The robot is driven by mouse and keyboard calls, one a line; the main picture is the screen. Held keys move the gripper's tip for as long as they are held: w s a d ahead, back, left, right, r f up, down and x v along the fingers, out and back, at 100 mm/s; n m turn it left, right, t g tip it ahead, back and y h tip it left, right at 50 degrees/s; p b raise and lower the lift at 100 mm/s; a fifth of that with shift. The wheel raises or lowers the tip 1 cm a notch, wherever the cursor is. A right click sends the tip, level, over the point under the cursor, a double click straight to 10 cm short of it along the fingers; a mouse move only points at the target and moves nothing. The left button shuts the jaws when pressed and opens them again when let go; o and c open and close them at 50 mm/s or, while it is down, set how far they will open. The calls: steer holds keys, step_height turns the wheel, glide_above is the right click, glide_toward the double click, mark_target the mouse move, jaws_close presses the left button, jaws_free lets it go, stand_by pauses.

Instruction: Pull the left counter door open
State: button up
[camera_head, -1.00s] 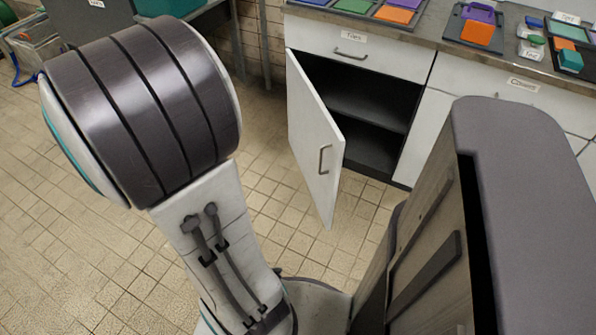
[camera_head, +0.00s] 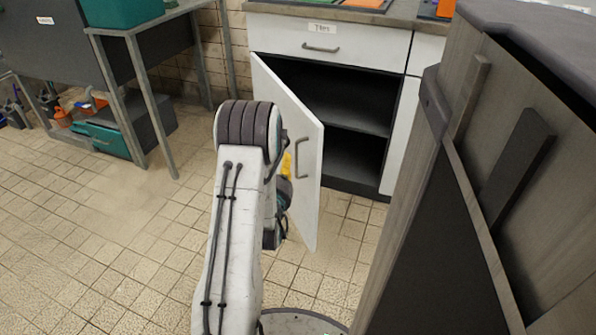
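The white left counter door (camera_head: 310,210) stands ajar in the head view, swung out from its hinges at the cabinet's left side. Its grey bar handle (camera_head: 301,158) is near the free edge, with nothing seen around it. The dark cabinet inside (camera_head: 350,95) shows a shelf. My arm rises just left of the door and overlaps its lower left part. Dark wrist parts show between the arm and the door; the gripper's fingers are hidden or cannot be made out. I cannot tell whether any part touches the door.
A closed drawer (camera_head: 330,44) with a label and handle is above the opening. A metal-legged bench (camera_head: 150,95) stands at the left, with a teal case (camera_head: 105,140) beneath it. Tiled floor (camera_head: 110,235) is free at the left.

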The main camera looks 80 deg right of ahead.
steer(key=s+f+g, duration=0.1)
steer(key=s+f, duration=0.1)
steer(key=s, duration=0.1)
steer(key=b, duration=0.2)
glide_above(298, 176)
steer(key=shift+d+m+h, duration=0.15)
steer(key=shift+m+h, duration=0.15)
steer(key=shift+m, duration=0.1)
jaws_close()
stand_by(0.4)
